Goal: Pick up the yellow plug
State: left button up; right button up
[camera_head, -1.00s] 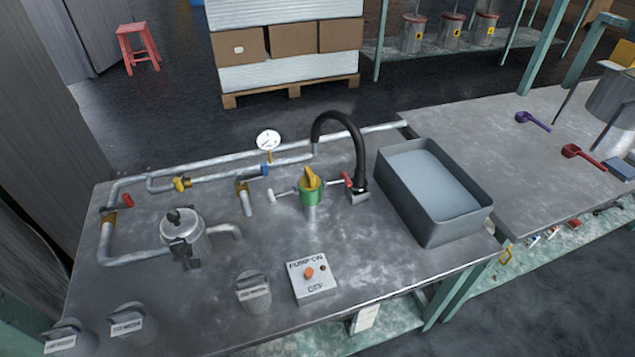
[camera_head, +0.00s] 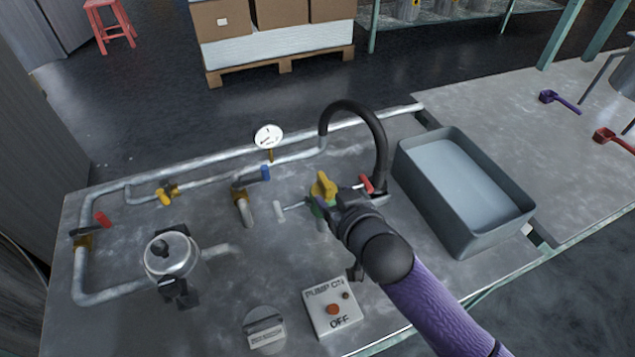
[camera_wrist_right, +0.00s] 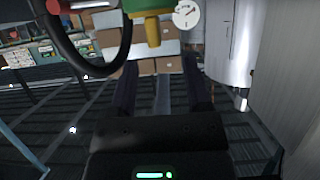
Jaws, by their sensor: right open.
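The yellow plug (camera_head: 323,185) sits on top of the green valve body (camera_head: 317,208) in the middle of the bench. In the right wrist view the yellow plug (camera_wrist_right: 153,30) and the green body (camera_wrist_right: 150,8) show near the top edge. My right gripper (camera_head: 340,200) comes in from the lower right and is just right of the plug and green body, partly covering the body. I cannot tell from the head view whether a finger touches the valve. My left gripper is not in view.
A black curved spout (camera_head: 378,135) and a red handle (camera_head: 367,184) stand close behind my right gripper. A grey basin (camera_head: 515,228) is to the right. The pump switch box (camera_head: 333,308) is in front.

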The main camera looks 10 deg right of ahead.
aim_at(329, 188)
jog(key=b+x, duration=0.1)
jog(key=x, duration=0.1)
jog(key=b+x, duration=0.1)
jog(key=x, duration=0.1)
jog(key=b+x, duration=0.2)
jog(key=shift+w+d+f, duration=0.1)
jog(key=shift+d+f, duration=0.2)
jog(key=shift+f, duration=0.1)
jog(key=shift+w, duration=0.35)
jog(key=shift+a+r, duration=0.1)
jog(key=shift+r, duration=0.05)
jog(key=shift+c, duration=0.5)
jog(key=c, duration=0.5)
jog(key=shift+c, duration=1.1)
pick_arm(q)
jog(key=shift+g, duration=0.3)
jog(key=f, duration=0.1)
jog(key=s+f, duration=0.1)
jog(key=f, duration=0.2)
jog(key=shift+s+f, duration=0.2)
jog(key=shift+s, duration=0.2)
pick_arm(e)
grip_shut()
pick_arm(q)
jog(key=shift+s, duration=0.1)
